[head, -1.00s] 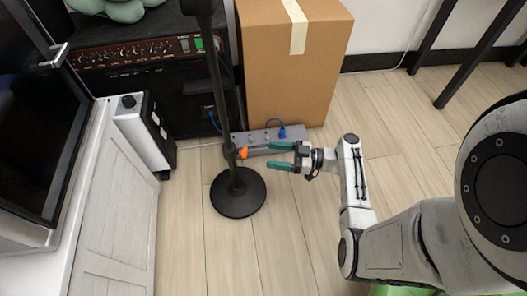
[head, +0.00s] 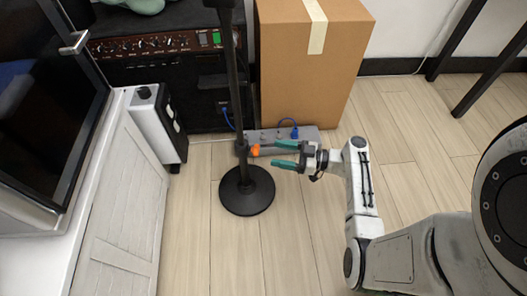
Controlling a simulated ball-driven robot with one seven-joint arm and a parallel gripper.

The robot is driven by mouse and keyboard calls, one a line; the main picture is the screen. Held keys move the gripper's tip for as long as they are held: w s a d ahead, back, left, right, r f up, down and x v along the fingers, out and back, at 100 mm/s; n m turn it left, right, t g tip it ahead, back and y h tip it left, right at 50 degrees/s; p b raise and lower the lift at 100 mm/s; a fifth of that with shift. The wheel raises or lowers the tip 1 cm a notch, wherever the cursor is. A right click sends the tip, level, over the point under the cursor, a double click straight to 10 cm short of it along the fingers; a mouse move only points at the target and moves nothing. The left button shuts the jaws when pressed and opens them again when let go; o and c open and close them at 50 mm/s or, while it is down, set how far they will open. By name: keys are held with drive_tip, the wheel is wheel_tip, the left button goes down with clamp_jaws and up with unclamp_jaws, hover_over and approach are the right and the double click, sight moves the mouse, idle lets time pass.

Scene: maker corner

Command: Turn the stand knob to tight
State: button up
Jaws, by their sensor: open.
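The stand is a black pole (head: 235,90) rising from a round black base (head: 247,191) on the floor. An orange stand knob (head: 254,150) sticks out to the right from a collar low on the pole. My gripper (head: 279,154) has green fingers and is open, pointing left at the knob. The upper finger's tip is close to the knob; the lower finger reaches out below and to the right of it. I cannot tell whether a finger touches the knob. The knob's tight or loose marking is not visible.
A cardboard box (head: 305,85) and a grey power strip (head: 313,137) with blue plugs lie behind the gripper. A black amplifier (head: 160,50) stands behind the pole. A white-and-black unit (head: 157,125) and a white cabinet (head: 118,200) are at left. The floor in front is clear.

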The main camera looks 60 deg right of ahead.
sight(256, 151)
drive_tip(key=b+x, duration=0.1)
drive_tip(key=x, duration=0.5)
drive_tip(key=shift+w, duration=0.15)
drive_tip(key=c, duration=1.1)
drive_tip(key=shift+o, duration=0.2)
